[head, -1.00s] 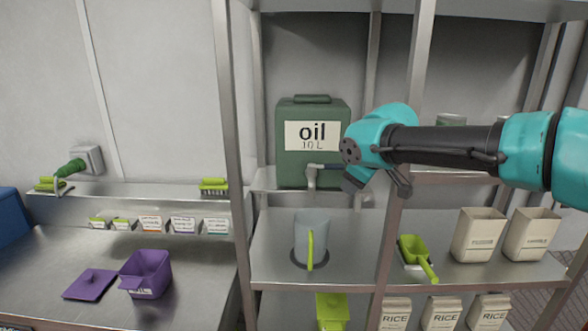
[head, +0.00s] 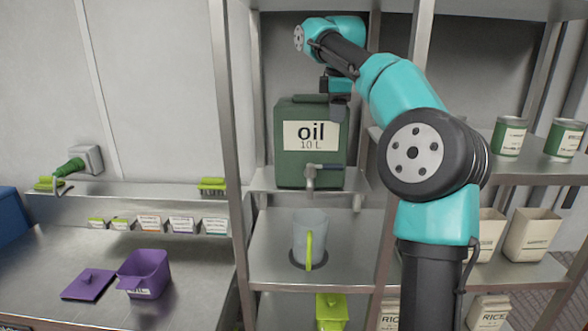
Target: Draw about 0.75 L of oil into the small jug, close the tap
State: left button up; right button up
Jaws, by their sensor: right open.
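The green oil canister (head: 283,160), labelled 10 L, stands upright on a shelf. Its tap (head: 311,178) points down at the front, with the lever (head: 328,167) pointing right. I cannot tell whether oil flows. The small jug (head: 309,232), translucent with a lime-green handle, stands upright below the tap on a dark round spot. Its fill level cannot be made out. My right gripper (head: 338,108) is open, pointing down in front of the canister's upper right part, above and apart from the lever. My left gripper is out of view.
The rack post (head: 392,235) stands right of the jug, partly behind my right arm.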

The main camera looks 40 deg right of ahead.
jog(key=shift+s+d+r, duration=0.2)
jog(key=shift+s+r, duration=0.05)
jog(key=shift+r, duration=0.35)
jog(key=shift+f, duration=0.15)
jog(key=shift+x, duration=8.45)
jog(key=shift+f, duration=0.1)
grip_shut()
